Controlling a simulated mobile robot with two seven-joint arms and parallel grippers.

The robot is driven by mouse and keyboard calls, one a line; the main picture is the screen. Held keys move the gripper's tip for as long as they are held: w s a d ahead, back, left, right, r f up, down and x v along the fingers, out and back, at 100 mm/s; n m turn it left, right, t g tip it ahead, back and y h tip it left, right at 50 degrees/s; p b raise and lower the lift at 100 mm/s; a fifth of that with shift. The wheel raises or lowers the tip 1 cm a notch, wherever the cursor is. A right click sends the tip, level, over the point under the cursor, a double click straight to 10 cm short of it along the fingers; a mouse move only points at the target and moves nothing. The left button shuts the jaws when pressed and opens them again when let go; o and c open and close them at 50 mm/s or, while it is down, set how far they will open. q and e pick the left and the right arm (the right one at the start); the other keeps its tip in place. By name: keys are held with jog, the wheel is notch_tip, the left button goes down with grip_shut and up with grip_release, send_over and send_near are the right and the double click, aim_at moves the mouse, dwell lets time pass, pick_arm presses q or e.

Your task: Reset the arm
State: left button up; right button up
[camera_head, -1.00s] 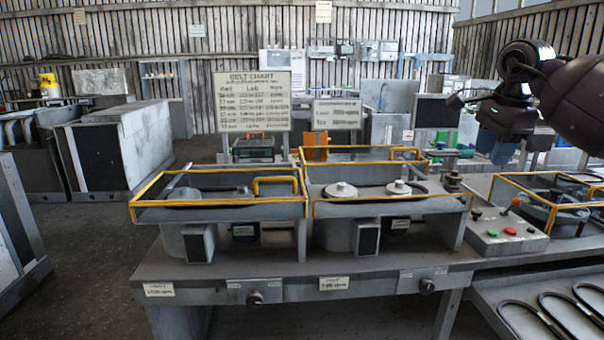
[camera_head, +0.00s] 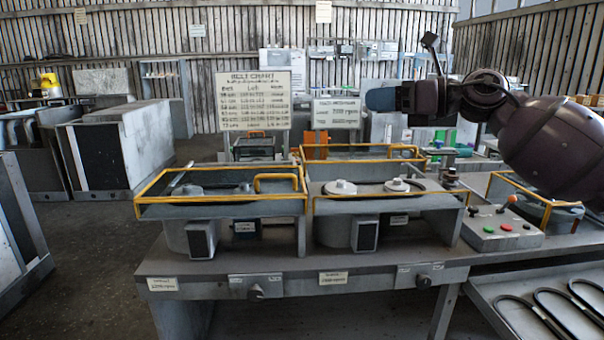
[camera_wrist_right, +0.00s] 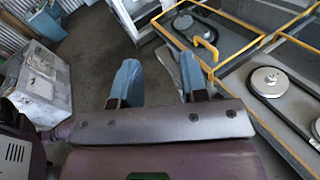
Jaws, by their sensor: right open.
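My right gripper (camera_head: 382,99) is raised at the right in the head view, above the back of the workbench, and points left. In the right wrist view its two blue fingers (camera_wrist_right: 158,82) stand apart with nothing between them. The dark arm comes in from the right edge. My left gripper is not in view.
A control box (camera_head: 503,228) with coloured buttons sits on the bench at right. A tray (camera_head: 482,292) below it holds dark belts (camera_head: 545,312). A belt chart sign (camera_head: 253,101) stands behind the bench. Open floor (camera_head: 95,255) lies to the left.

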jog(key=s+d+f+n+t+h, duration=0.2)
jog(key=s+f+n+t+h, duration=0.15)
jog(key=f+n, duration=0.8)
jog(key=s+d+f+n+t+h, duration=0.25)
jog(key=f+n+t, duration=0.25)
jog(key=f+n, duration=0.6)
jog(key=s+d+f+n+t+h, duration=0.1)
jog(key=s+f+n+t+h, duration=0.2)
jog(key=f+n, duration=0.85)
jog(key=s+d+f+m+g+h, duration=0.2)
jog(key=s+f+m, duration=0.1)
jog(key=s+f, duration=0.5)
jog(key=s+d+f+m+g+h+p, duration=0.1)
jog(key=s+d+f+m+g+h, duration=0.1)
jog(key=s+f, duration=0.7)
jog(key=s+d+f+m+g+h, duration=0.2)
jog(key=s+f, duration=0.6)
jog(key=s, duration=0.5)
jog(key=shift+s+d+f+m+g+h+p, duration=0.2)
jog(key=shift+s+d+m+g+h+p, duration=0.15)
jog(key=shift+d+m, duration=0.55)
